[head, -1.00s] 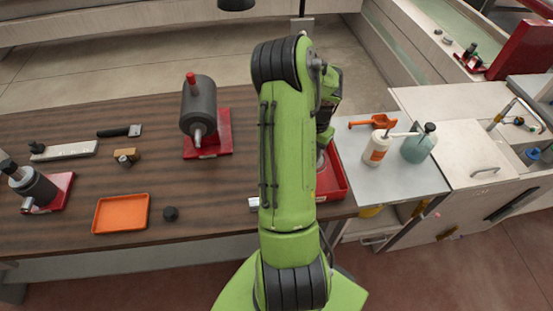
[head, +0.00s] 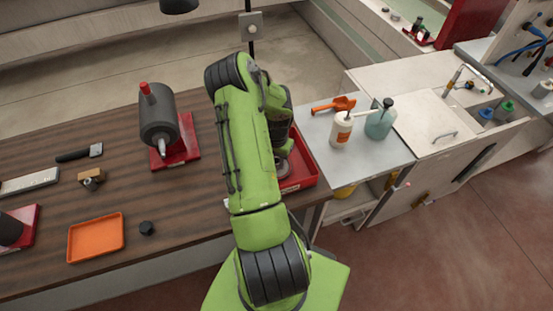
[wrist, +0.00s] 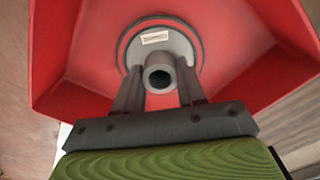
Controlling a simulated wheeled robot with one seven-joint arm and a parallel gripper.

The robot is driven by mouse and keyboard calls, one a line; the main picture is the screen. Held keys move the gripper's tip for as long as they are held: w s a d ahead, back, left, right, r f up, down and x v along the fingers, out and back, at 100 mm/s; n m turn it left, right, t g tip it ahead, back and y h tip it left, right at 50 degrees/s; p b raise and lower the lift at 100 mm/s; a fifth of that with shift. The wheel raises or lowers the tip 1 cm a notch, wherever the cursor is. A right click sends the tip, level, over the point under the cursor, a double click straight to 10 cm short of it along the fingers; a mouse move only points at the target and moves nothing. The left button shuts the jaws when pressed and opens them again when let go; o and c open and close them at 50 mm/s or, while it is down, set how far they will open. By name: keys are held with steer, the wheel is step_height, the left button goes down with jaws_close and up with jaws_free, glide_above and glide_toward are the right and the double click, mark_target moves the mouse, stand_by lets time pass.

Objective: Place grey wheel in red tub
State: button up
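The red tub (head: 305,177) sits at the right end of the wooden bench, partly hidden by my arm. It fills most of the wrist view (wrist: 75,50). The grey wheel (wrist: 185,48), a round disc with a hollow hub and a white label, is inside the tub's outline in the wrist view. A bit of the wheel (head: 282,170) shows beside my arm in the head view. My gripper (wrist: 158,82) has its fingers on either side of the hub, seemingly closed on it. Whether the wheel rests on the tub's floor is hard to tell.
A grey side table holds a white bottle (head: 341,131), a teal bottle (head: 379,122) and an orange scoop (head: 334,105). Left of my arm are a grey roller on a red stand (head: 182,145), an orange tray (head: 96,238) and a small black knob (head: 147,228).

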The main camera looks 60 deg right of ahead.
steer(key=o, duration=0.4)
steer(key=shift+w, duration=0.1)
steer(key=shift+o, duration=0.2)
step_height(320, 180, up, 12)
steer(key=shift+b, duration=0.3)
